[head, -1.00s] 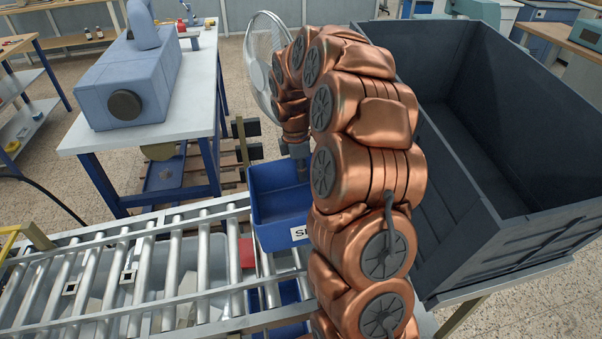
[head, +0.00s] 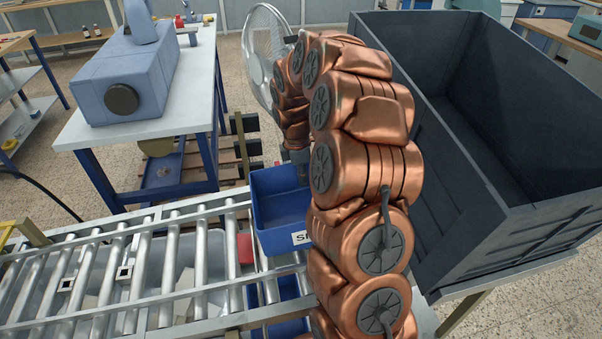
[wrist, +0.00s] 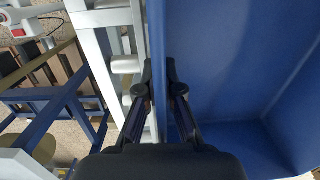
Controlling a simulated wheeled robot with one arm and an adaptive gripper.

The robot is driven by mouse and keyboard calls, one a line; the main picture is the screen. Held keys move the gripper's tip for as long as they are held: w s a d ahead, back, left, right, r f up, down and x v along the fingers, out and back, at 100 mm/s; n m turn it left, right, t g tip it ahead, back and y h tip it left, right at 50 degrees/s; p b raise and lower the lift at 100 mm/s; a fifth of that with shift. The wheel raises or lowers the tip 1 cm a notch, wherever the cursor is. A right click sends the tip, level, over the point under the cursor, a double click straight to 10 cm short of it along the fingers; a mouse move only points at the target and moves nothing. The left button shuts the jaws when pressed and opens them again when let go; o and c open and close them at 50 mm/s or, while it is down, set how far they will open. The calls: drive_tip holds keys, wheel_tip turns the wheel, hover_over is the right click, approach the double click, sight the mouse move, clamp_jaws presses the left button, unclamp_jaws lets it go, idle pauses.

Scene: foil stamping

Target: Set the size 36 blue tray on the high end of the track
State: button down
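A blue tray (head: 278,212) with a white label hangs at the right end of the roller track (head: 150,260). Only the start of the label's print shows; my arm hides the rest, so I cannot read the size. In the wrist view, my gripper (wrist: 162,88) has one finger on each side of the wall of the blue tray (wrist: 225,75) and is shut on it. The tray looks level and empty. I cannot tell whether it touches the track. In the head view my arm hides the fingertips.
Another blue tray (head: 288,322) sits lower, under the track's right end. A large dark grey bin (head: 440,185) stands close on the right. A table (head: 160,125) with a blue machine (head: 125,85) is behind the track. A fan (head: 262,55) stands behind my arm.

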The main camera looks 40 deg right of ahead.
sight(304, 188)
drive_tip(key=shift+s+d+f+b, duration=0.15)
drive_tip(key=shift+f+b, duration=0.35)
drive_tip(key=shift+f, duration=0.75)
drive_tip(key=shift+w+d+f+b, duration=0.15)
drive_tip(key=shift+f+b, duration=0.3)
drive_tip(key=shift+f, duration=0.8)
drive_tip(key=shift+s, duration=0.1)
drive_tip(key=c, duration=1.2)
unclamp_jaws()
drive_tip(key=shift+c, duration=0.2)
drive_tip(key=shift+r+p, duration=1.25)
drive_tip(key=shift+r, duration=3.75)
